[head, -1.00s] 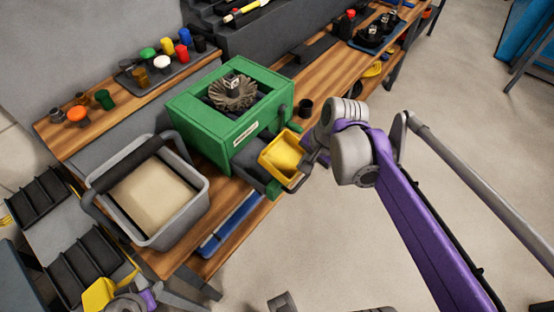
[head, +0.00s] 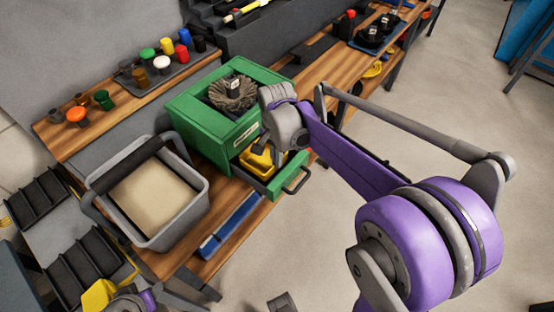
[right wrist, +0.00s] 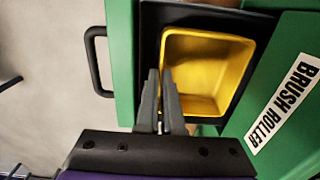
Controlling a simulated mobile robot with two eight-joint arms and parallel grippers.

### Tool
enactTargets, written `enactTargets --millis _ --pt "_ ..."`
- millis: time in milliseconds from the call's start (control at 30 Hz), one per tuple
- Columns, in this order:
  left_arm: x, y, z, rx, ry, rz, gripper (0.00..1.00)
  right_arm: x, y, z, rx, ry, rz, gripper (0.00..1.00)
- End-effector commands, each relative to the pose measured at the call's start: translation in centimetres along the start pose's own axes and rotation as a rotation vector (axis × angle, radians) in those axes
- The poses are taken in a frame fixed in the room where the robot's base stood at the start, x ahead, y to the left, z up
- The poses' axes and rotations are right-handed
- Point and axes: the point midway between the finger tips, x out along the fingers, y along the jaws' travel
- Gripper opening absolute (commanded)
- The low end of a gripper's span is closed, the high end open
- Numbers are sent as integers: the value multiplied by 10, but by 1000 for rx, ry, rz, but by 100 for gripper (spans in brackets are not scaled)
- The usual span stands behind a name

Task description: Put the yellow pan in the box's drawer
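The yellow pan (head: 262,162) sits inside the pulled-out drawer (head: 289,184) of the green box (head: 205,120). In the right wrist view the pan (right wrist: 208,72) is upright and empty, within the dark-lined drawer (right wrist: 121,60). My right gripper (right wrist: 160,72) has one finger inside the pan and one outside, with the rim pinched between them. In the head view this gripper (head: 262,146) is partly hidden by its own wrist. My left gripper (head: 128,301) is at the bottom left edge, beside a yellow object; its fingers are not clear.
A grey bin (head: 150,195) stands left of the green box. The drawer's dark handle (head: 297,180) sticks out over open floor.

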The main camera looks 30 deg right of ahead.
Motion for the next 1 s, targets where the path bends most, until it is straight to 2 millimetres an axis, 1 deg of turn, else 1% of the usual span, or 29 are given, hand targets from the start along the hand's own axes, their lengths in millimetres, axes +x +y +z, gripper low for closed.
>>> enactTargets --millis 67,333,433,500,533,767,867,967,1000 --pt "0 0 0 0 0 0 50 5 1 0 0 0 -4 0" --pt "0 0 0 0 0 0 50 6 1 0 0 -1 -6 0" --pt "2 0 2 0 -1 0 50 10 1 0 0 -1 -6 0" --pt "2 0 1 0 -1 0 50 9 1 0 0 -1 -7 13" --pt "2 0 1 0 -1 0 50 9 1 0 0 -1 -7 17" --pt "2 0 1 0 -1 0 50 9 1 0 0 -1 -7 17" --pt "0 0 0 0 0 0 50 6 1 0 0 -1 -8 17" --pt "-2 0 -1 0 1 0 50 -3 1 0 0 -1 -8 17" --pt "-2 0 -2 0 1 0 50 -9 1 0 0 -1 -8 17"
